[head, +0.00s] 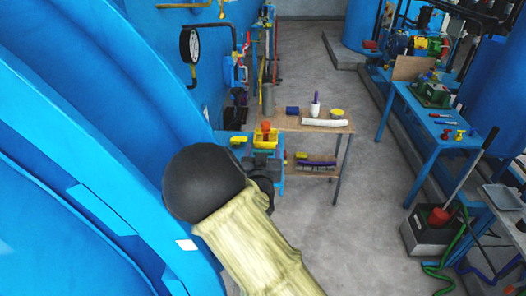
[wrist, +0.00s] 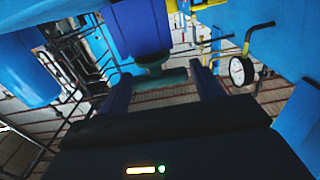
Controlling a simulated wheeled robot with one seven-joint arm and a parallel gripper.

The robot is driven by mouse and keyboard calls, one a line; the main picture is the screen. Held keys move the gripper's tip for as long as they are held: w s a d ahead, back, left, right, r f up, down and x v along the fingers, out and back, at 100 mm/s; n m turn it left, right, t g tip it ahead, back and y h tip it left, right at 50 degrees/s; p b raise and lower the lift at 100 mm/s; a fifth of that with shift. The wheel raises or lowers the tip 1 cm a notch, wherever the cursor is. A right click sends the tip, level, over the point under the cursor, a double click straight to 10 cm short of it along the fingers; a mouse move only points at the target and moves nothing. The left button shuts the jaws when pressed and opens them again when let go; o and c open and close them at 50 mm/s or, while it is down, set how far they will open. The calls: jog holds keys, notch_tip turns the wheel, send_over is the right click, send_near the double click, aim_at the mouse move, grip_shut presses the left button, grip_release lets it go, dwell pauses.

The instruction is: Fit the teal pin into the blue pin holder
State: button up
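The teal pin (wrist: 168,81) shows in the wrist view as a crosswise bar with a round collar above it. My gripper (wrist: 161,84) has its two dark blue fingers at the two ends of the bar and appears shut on it. A blue block (wrist: 138,28), which looks like the blue pin holder, is just beyond the collar, at the top of the wrist view. The pin's shaft is hidden, so I cannot tell whether it is inside the block. I cannot make out the pin, the holder or my gripper in the head view.
A large blue vessel (head: 90,130) fills the left of the head view. A pressure gauge (head: 190,45) is on it; one also shows in the wrist view (wrist: 241,70). A wooden table (head: 335,128) with small items stands ahead.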

jog(key=shift+o, duration=1.1)
jog(key=shift+s, duration=0.1)
jog(key=s+b, duration=1.3)
jog(key=s, duration=0.4)
jog(key=shift+a, duration=0.25)
jog(key=shift+s, duration=0.1)
